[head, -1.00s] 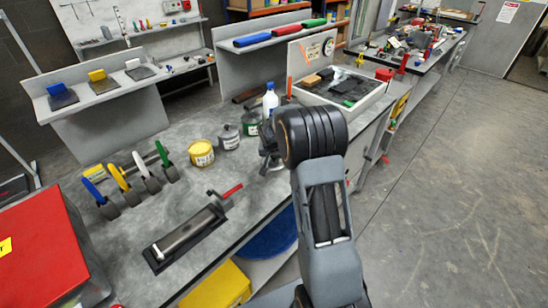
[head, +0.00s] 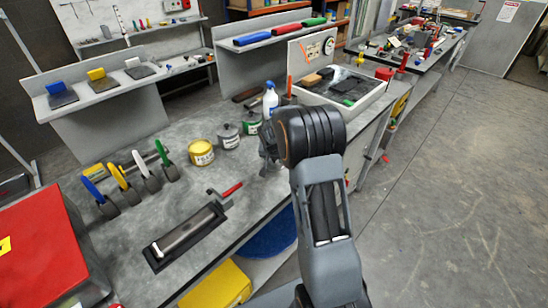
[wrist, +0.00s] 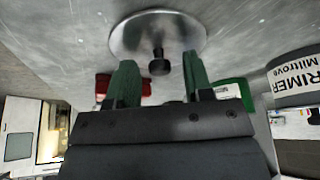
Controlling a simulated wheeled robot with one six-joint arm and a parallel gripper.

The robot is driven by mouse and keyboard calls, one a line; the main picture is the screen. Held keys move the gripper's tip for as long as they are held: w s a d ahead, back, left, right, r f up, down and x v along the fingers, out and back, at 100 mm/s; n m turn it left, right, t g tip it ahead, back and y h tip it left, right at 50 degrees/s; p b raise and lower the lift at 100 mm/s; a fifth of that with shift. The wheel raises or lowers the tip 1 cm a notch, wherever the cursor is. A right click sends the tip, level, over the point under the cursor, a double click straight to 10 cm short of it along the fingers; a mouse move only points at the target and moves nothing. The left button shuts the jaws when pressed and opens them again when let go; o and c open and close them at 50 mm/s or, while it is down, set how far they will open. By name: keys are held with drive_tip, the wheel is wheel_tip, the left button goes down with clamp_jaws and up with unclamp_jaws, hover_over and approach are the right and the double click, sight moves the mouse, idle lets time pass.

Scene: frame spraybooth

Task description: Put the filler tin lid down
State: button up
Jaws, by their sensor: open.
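The lid (wrist: 158,36), a round metal disc with a black knob (wrist: 159,63), lies on the bench top in the wrist view, knob towards my gripper. My gripper (wrist: 158,78) is open, with one green finger on each side of the knob and a gap to both. In the head view my gripper (head: 268,148) is low over the bench, right of the tins, and my arm hides the lid. A yellow tin (head: 201,153), a grey tin (head: 228,137) and a green tin (head: 251,123) stand in a row. The grey tin, marked PRIMER, shows in the wrist view (wrist: 295,78).
A white spray bottle (head: 270,99) stands behind my gripper. A framed tray (head: 368,100) is at the back right. Bench between tins and clamp is clear.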

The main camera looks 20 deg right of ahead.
drive_tip(key=shift+r, duration=0.3)
drive_tip(key=b+v, duration=0.1)
drive_tip(key=v, duration=1)
drive_tip(key=s+a+r+n, duration=0.1)
drive_tip(key=s+a+n, duration=0.1)
drive_tip(key=s, duration=0.6)
drive_tip(key=s+a+r+n+y, duration=0.1)
drive_tip(key=s+a, duration=0.3)
drive_tip(key=s, duration=0.4)
drive_tip(key=s+a+r+n+y, duration=0.1)
drive_tip(key=s+a+r+n, duration=0.1)
drive_tip(key=s, duration=0.6)
drive_tip(key=shift+s+a+n, duration=0.35)
drive_tip(key=shift+a+n, duration=0.35)
drive_tip(key=shift+a, duration=0.2)
